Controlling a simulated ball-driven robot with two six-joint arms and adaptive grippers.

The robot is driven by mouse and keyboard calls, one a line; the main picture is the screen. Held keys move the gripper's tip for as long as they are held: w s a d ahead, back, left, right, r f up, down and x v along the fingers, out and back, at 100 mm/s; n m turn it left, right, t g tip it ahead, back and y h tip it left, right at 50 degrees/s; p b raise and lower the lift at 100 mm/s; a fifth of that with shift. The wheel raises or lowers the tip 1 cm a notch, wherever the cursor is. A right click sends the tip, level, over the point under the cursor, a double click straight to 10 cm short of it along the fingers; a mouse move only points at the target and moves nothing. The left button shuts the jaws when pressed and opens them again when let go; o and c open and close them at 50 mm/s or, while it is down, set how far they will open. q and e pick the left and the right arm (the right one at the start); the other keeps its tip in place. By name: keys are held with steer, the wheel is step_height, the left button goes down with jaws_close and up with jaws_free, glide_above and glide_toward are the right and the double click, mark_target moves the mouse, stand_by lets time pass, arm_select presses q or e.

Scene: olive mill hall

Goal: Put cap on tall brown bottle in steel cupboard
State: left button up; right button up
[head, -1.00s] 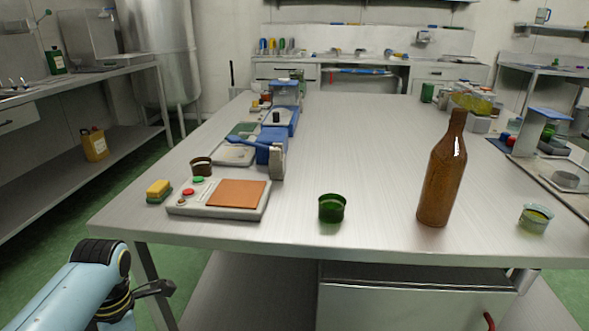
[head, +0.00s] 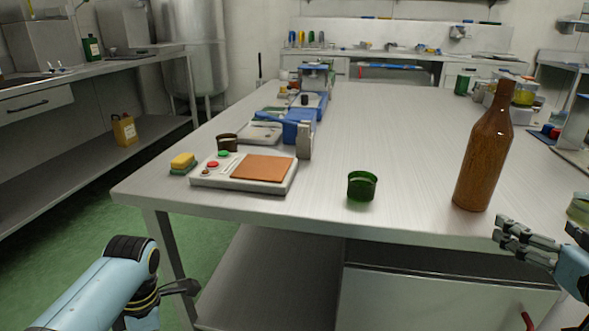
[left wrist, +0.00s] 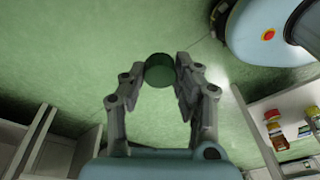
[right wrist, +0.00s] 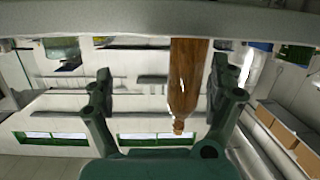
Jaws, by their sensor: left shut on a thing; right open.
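The tall brown bottle (head: 487,150) stands upright at the right front of the steel table; no cap shows on its mouth. My right gripper (head: 508,240) is open and empty, low by the table's front edge, below and right of the bottle. In the right wrist view the bottle (right wrist: 184,80) shows ahead between its open fingers, not gripped. My left gripper (left wrist: 162,82) is shut on a dark green round piece (left wrist: 159,69), which may be the cap. It hangs over the floor. A steel cupboard front (head: 445,295) with a red handle sits under the table.
A green cup (head: 361,187) stands left of the bottle. A scale (head: 245,172), a yellow sponge (head: 183,162) and a brown cup (head: 228,143) are at the table's left. A jar (head: 579,208) is at the right edge. The table's middle is clear.

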mark_target(499, 152)
arm_select(q)
steer(key=shift+s+f+b, duration=0.1)
steer(key=shift+f+b, duration=0.2)
steer(key=shift+f, duration=0.2)
arm_select(e)
steer(key=w+a+r+n+t+y, duration=0.1)
steer(key=a+r+t+y, duration=0.1)
steer(key=r, duration=0.6)
steer(key=shift+a+r+t, duration=0.25)
steer(key=shift+a+t, duration=0.05)
steer(key=shift+a, duration=0.5)
steer(key=shift+w, duration=0.2)
arm_select(q)
steer(key=shift+r+p, duration=0.75)
steer(key=shift+r, duration=0.15)
arm_select(e)
steer(key=w, duration=0.6)
steer(key=shift+d, duration=0.15)
steer(key=shift+w, duration=0.3)
